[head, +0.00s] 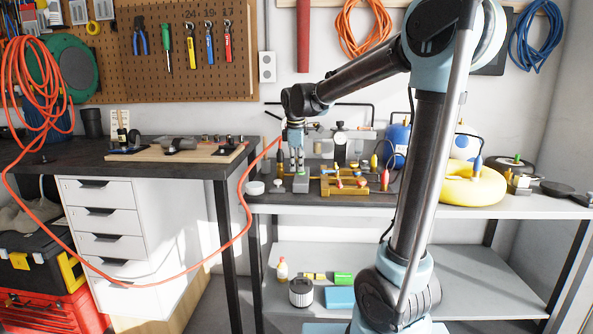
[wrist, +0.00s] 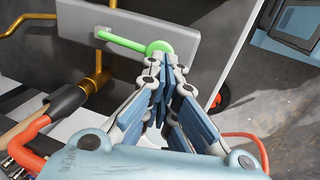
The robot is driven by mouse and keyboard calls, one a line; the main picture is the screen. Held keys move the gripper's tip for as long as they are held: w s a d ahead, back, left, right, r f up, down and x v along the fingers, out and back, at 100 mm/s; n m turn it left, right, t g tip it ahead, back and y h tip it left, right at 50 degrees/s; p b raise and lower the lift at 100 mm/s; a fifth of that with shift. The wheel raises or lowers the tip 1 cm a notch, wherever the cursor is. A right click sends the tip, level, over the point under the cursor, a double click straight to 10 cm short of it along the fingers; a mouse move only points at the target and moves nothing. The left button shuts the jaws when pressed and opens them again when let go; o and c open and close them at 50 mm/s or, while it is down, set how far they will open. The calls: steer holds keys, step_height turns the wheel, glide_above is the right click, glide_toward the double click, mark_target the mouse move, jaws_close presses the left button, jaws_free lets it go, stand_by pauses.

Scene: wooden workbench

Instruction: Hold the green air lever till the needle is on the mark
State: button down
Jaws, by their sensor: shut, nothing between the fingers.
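The green air lever (wrist: 125,43) shows in the wrist view as a thin bar with a round green hub at its right end, on a grey plate (wrist: 190,27). My gripper (wrist: 168,66) is shut and empty, its fingertips just below the green hub in the picture. I cannot tell whether they touch it. In the head view my gripper (head: 297,166) points down over a small grey block (head: 301,183) on the bench. A small round dial (head: 340,137) stands behind and to the right; its needle and mark are too small to read.
A brass-coloured fixture (head: 345,181) stands right of the grey block. A yellow ring (head: 474,186) lies farther right, with a blue tank (head: 398,140) behind. An orange hose (head: 243,190) hangs beside the shelf's left edge. A white disc (head: 255,188) sits left of the gripper.

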steer(key=w+v, duration=0.2)
steer(key=v, duration=1)
steer(key=shift+r, duration=0.5)
steer(key=s+d+f+m, duration=0.9)
steer(key=s+d+f, duration=0.3)
steer(key=s+d, duration=0.35)
steer(key=s+d+f+m, duration=0.3)
steer(key=s+f+m, duration=0.1)
steer(key=s+f, duration=0.3)
steer(key=s+d+f+m, duration=0.4)
steer(key=s+f, duration=0.3)
steer(key=f, duration=0.5)
steer(key=shift+s+d, duration=0.2)
steer(key=shift+s, duration=0.2)
steer(key=shift+w+f, duration=0.15)
steer(key=shift+w, duration=0.3)
